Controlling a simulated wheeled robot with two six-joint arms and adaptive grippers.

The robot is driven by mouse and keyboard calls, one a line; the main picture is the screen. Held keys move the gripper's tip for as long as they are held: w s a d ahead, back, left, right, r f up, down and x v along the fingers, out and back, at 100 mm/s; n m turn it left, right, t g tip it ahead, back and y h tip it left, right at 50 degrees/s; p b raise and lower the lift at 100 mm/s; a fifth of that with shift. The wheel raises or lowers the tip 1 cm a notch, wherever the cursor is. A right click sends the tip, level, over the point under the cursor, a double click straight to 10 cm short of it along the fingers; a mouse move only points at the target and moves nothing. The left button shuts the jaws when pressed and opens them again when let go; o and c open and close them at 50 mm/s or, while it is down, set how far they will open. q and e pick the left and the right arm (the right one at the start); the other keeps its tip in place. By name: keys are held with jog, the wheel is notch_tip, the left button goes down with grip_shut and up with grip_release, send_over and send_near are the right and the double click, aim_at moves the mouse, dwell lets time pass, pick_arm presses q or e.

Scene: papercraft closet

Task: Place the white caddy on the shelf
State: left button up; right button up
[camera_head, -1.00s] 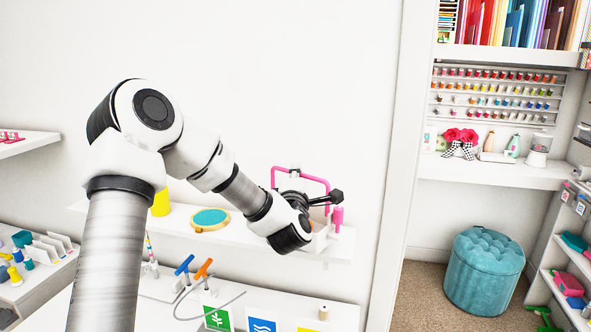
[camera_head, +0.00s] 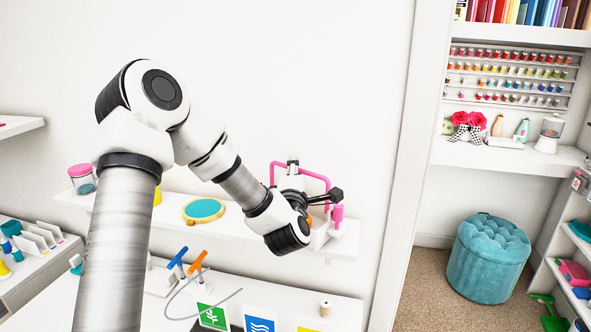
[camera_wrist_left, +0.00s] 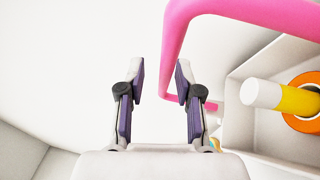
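The white caddy (camera_head: 320,238) has a pink arched handle (camera_head: 313,174) and appears to rest at the right end of the white wall shelf (camera_head: 255,229). My left gripper (camera_head: 335,196) is in front of the caddy and hides much of it. The caddy's white wall (camera_wrist_left: 235,105) shows on the right, with a yellow and orange item inside. My right gripper is not in view.
A pink-lidded jar (camera_head: 83,180) and a teal hoop (camera_head: 204,210) stand on the same shelf, left of the caddy. Below is a white surface with blue and orange tools (camera_head: 197,260) and picture cards. A teal stool (camera_head: 489,255) stands on the floor at right.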

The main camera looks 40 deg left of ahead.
pick_arm(q)
jog(key=shift+w+a+f, duration=0.1)
jog(key=shift+w+f, duration=0.05)
jog(key=shift+f, duration=0.05)
jog(key=shift+d+f+b, duration=0.15)
jog(key=shift+d+b, duration=0.05)
jog(key=shift+b, duration=0.1)
jog(key=b+v, duration=1)
jog(key=v, duration=0.1)
jog(key=shift+s+d+r, duration=0.2)
jog(key=shift+s+r, duration=0.05)
jog(key=shift+s, duration=0.1)
